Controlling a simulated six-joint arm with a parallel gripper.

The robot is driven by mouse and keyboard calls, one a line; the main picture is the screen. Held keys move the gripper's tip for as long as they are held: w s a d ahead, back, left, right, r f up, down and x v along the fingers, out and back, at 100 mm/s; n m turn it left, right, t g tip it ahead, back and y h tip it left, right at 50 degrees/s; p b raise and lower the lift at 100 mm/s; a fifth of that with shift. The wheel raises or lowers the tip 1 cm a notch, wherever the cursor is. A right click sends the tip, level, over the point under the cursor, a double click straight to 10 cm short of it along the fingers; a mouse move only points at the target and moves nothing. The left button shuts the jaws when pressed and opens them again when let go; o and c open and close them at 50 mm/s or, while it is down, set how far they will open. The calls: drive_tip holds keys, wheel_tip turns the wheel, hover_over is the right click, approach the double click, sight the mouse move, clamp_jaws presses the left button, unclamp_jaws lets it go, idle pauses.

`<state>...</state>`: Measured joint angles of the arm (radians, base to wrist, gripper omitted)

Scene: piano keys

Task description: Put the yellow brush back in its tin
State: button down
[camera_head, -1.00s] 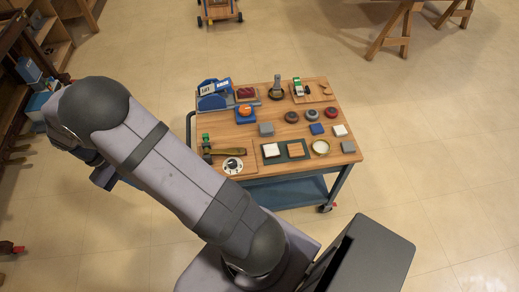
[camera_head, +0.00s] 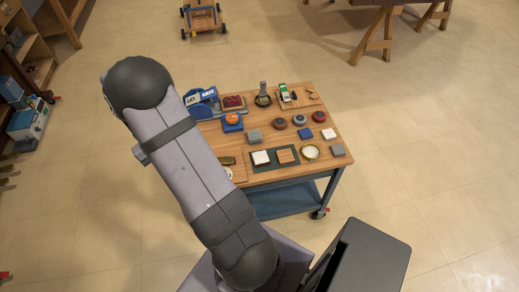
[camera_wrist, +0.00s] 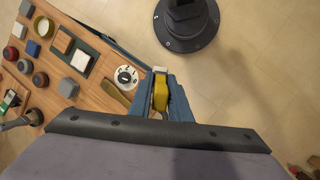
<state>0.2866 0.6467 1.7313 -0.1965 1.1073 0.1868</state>
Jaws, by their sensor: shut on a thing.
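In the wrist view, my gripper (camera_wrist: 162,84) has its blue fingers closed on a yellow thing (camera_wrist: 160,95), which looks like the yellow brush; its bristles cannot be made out. It is beyond the bench's edge, over the floor in this view. In the head view, the gripper and brush are hidden by my arm. I cannot tell for sure which thing is the tin. A round, brass-rimmed pale dish (camera_head: 310,152) stands at the bench's front right, and it also shows in the wrist view (camera_wrist: 44,27).
The wooden bench (camera_head: 290,178) holds several blocks, round pieces and a dark tray (camera_head: 275,167). A white dial (camera_wrist: 127,76) and a long olive piece (camera_wrist: 115,94) lie near the bench edge closest to my gripper. An upright grey piece (camera_head: 263,90) stands at the back.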

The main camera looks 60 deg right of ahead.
drive_tip(key=s+d+f+m+t+y+b, duration=0.15)
drive_tip(key=s+d+m, duration=0.25)
drive_tip(key=s+d, duration=0.55)
drive_tip(key=s+d+f+m+y+b, duration=0.1)
drive_tip(key=s+d+f+m+b, duration=0.2)
drive_tip(key=s+d, duration=0.7)
drive_tip(key=s+d+f+m+t+y+b, duration=0.15)
drive_tip(key=s+d+m, duration=0.25)
drive_tip(key=s+d, duration=0.55)
drive_tip(key=w+d+r+n+h, duration=0.1)
drive_tip(key=d+n, duration=0.4)
drive_tip(key=n, duration=0.7)
drive_tip(key=w+d+r+n+h, duration=0.1)
drive_tip(key=d+r+n+h, duration=0.2)
drive_tip(key=n, duration=0.9)
drive_tip(key=d, duration=0.3)
drive_tip(key=shift+w+r, duration=0.2)
drive_tip(key=shift+w, duration=0.1)
drive_tip(key=shift+f, duration=5)
drive_tip(key=shift+f, duration=0.15)
